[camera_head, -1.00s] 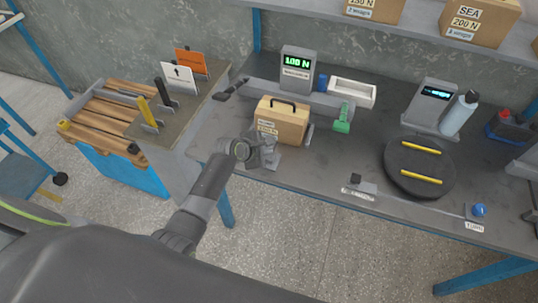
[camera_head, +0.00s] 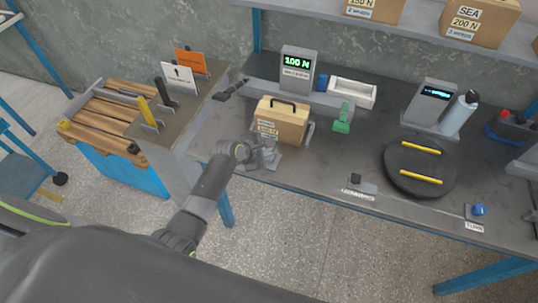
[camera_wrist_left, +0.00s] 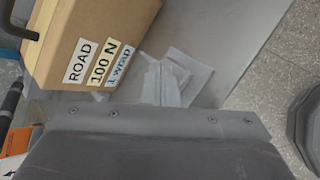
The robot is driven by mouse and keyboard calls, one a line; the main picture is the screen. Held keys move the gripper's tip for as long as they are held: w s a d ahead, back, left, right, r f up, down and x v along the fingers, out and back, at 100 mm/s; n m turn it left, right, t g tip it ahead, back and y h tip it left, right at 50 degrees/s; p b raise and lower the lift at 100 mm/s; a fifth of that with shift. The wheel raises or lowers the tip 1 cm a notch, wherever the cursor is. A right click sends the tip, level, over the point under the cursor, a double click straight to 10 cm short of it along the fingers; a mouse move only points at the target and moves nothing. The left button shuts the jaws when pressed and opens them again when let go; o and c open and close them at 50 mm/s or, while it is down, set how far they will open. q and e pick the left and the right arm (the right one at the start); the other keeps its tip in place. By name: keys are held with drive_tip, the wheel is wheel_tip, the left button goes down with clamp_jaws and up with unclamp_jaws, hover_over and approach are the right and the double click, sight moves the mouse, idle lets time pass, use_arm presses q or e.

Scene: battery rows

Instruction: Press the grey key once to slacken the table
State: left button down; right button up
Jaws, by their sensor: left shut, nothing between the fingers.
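A small dark grey key (camera_head: 355,178) sits on a plate near the front edge of the bench, left of the round black turntable (camera_head: 421,190); its label is too small to read. Two yellow bars (camera_head: 421,180) lie on the turntable. My left gripper (camera_head: 265,156) is shut and empty, low in front of the tan case (camera_head: 284,123) and well left of the key. The case shows close in the left wrist view (camera_wrist_left: 88,45), reading "ROAD 100 N". The key is out of that view. My right gripper is out of view.
A blue knob (camera_head: 479,209) is at the bench's front right. A green-handled part (camera_head: 342,122) stands between case and turntable. A display (camera_head: 297,69) reads 100 N; another display (camera_head: 433,98) and a bottle (camera_head: 461,113) stand behind the turntable. The bench between case and key is clear.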

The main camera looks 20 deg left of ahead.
use_arm(q)
drive_tip(key=shift+f+b, duration=0.55)
drive_tip(key=shift+f, duration=0.35)
idle(0.8)
drive_tip(key=shift+r, duration=0.1)
drive_tip(key=shift+r+p, duration=1.25)
drive_tip(key=shift+p, duration=0.3)
drive_tip(key=shift+r, duration=0.1)
wheel_tip(320, 180, up, 5)
drive_tip(key=p, duration=0.6)
